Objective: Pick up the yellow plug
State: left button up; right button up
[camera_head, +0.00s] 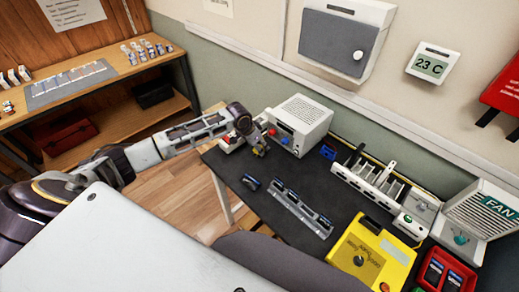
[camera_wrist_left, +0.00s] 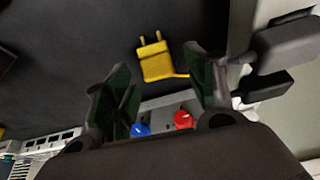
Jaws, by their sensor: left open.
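The yellow plug (camera_wrist_left: 157,62) lies on the dark bench mat, its two prongs pointing toward the top of the left wrist view, with a short yellow cable end at its lower right. My left gripper (camera_wrist_left: 157,76) is open, with green-padded fingers on either side of the plug in that view. Nothing is held, and the height above the plug is hard to tell. In the head view my left gripper (camera_head: 257,149) is over the bench's far left part, beside the white box, and largely hides the plug. My right gripper is not in view.
The white box (camera_head: 303,115) with red and blue knobs stands close to the gripper. A grey strip of slots (camera_head: 302,208), a white rack (camera_head: 370,185), a yellow device (camera_head: 372,255) and red bins (camera_head: 443,272) are further right. Bare mat (camera_head: 335,185) lies between them.

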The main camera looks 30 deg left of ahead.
pick_arm(q)
jog(key=shift+x, duration=1.1)
jog(key=c, duration=1.2)
